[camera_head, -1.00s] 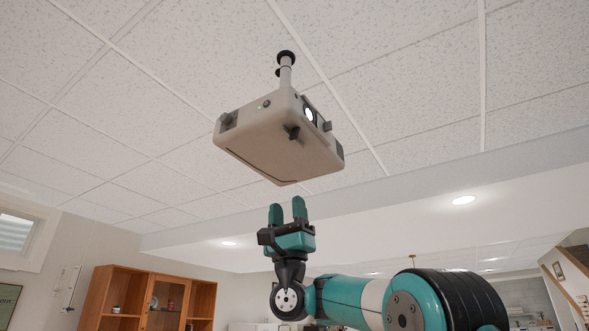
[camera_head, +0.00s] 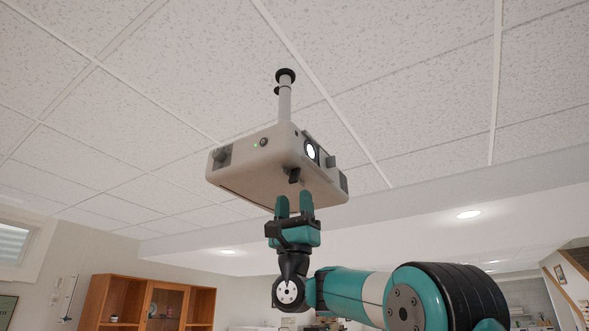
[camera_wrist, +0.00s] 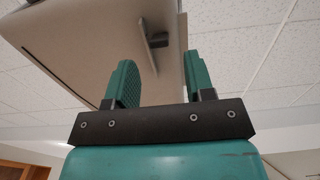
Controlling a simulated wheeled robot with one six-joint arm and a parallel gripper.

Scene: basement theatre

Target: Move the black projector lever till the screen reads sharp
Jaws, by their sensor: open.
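The beige projector (camera_head: 260,172) hangs from the ceiling on a short pole, its lens (camera_head: 312,152) lit. The black lever (camera_head: 294,175) sticks out at its lower front edge. In the wrist view the lever (camera_wrist: 155,41) shows above and between my fingers, apart from both. My gripper (camera_head: 295,196) points up just below the projector and the lever, its green fingers open and empty. It also shows in the wrist view (camera_wrist: 160,75). The screen is not in view.
The projector's underside (camera_wrist: 80,35) is close above my fingers. A dark knob (camera_head: 332,161) sits beside the lens. The ceiling pole (camera_head: 285,98) stands above the projector. A wooden cabinet (camera_head: 150,302) is low at the left. Open air surrounds my gripper on both sides.

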